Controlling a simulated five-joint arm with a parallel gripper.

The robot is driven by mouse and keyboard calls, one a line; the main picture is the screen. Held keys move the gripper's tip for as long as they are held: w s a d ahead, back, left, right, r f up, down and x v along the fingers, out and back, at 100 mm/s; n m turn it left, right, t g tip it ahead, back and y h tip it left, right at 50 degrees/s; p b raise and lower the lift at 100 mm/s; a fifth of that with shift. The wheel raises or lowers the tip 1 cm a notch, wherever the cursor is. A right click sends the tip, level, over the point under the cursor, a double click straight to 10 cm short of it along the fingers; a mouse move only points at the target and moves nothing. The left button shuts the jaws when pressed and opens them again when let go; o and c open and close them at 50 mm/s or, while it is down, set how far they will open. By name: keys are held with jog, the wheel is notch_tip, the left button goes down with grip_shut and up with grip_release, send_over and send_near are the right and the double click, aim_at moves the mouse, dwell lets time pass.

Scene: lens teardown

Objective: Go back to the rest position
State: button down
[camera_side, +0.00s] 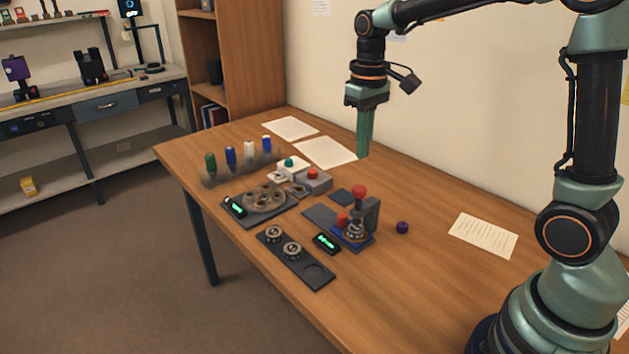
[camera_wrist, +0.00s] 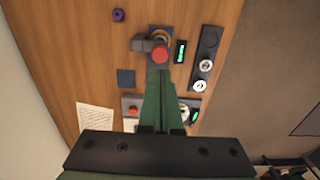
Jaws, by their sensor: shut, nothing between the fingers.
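My gripper (camera_side: 364,132) points straight down, high above the back part of the wooden table (camera_side: 425,190). Its green fingers are together with nothing between them, and it touches nothing. In the wrist view the shut fingers (camera_wrist: 160,85) reach up the middle of the picture and hide part of the table. Below stands a fixture with a red knob (camera_side: 358,191) on a blue base; the red knob also shows in the wrist view (camera_wrist: 160,55), just beyond the fingertips.
A dark tray (camera_side: 318,277) holds two round lens parts. A round plate fixture (camera_side: 264,198), a grey box with a red button (camera_side: 313,176) and several coloured-handled tools (camera_side: 231,157) stand to the left. A small purple ring (camera_side: 402,227) and paper sheets lie on the table. A wall is behind.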

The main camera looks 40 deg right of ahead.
jog(key=s+a+r+t, duration=0.1)
jog(key=s+t, duration=0.1)
jog(key=s, duration=0.3)
jog(key=s+a+r+t, duration=0.2)
jog(key=s+t, duration=0.1)
jog(key=s, duration=0.3)
jog(key=shift+s+a+t, duration=0.25)
jog(key=shift+t, duration=0.05)
dwell(1.1)
